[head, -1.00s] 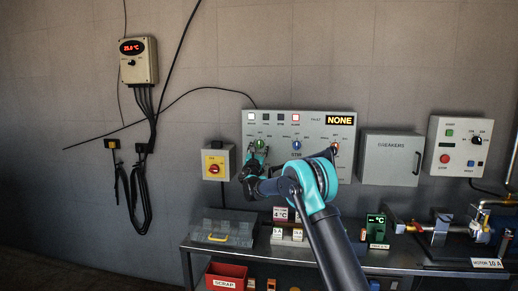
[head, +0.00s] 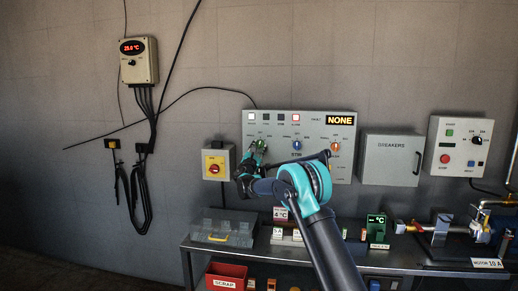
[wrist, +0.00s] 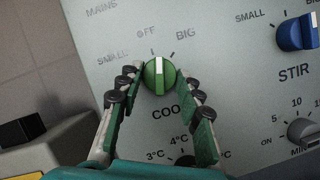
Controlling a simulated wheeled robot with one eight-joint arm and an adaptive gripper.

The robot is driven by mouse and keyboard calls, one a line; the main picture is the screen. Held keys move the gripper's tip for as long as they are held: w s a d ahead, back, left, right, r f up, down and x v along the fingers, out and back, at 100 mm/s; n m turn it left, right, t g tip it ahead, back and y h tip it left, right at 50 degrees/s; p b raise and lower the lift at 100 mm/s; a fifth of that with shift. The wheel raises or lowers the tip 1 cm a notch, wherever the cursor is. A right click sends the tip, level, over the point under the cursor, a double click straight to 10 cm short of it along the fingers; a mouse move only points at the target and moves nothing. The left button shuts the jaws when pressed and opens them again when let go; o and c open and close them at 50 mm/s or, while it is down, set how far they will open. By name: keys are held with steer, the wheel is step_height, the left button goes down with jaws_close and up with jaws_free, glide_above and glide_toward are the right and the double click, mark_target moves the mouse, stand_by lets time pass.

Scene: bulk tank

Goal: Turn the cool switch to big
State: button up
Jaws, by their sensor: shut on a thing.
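The cool switch (wrist: 158,75) is a round green knob with a white pointer bar, on a pale grey panel. In the wrist view its bar points up, between the OFF and BIG marks; SMALL is on its left. My gripper (wrist: 160,82) has one finger on each side of the knob and is shut on it. In the head view my gripper (head: 256,154) is at the left part of the control panel (head: 325,160) and partly covers the green knob (head: 262,144).
The blue stir knob (wrist: 297,34) is to the right of the cool switch, with a grey dial (wrist: 303,131) below it. A bench (head: 225,249) with items stands below.

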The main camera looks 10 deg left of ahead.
steer(key=m+g+h, duration=0.1)
steer(key=m, duration=0.2)
steer(key=m+h, duration=0.1)
steer(key=m, duration=0.2)
steer(key=m+g+h, duration=0.1)
steer(key=m, duration=0.1)
steer(key=shift+a+r+m+g, duration=0.1)
steer(key=shift+a+m+g, duration=0.1)
steer(key=shift+m+g, duration=0.15)
steer(key=shift+m+h, duration=0.3)
steer(key=shift+m, duration=0.05)
steer(key=o, duration=1.1)
steer(key=shift+o, duration=0.2)
steer(key=v, duration=1.2)
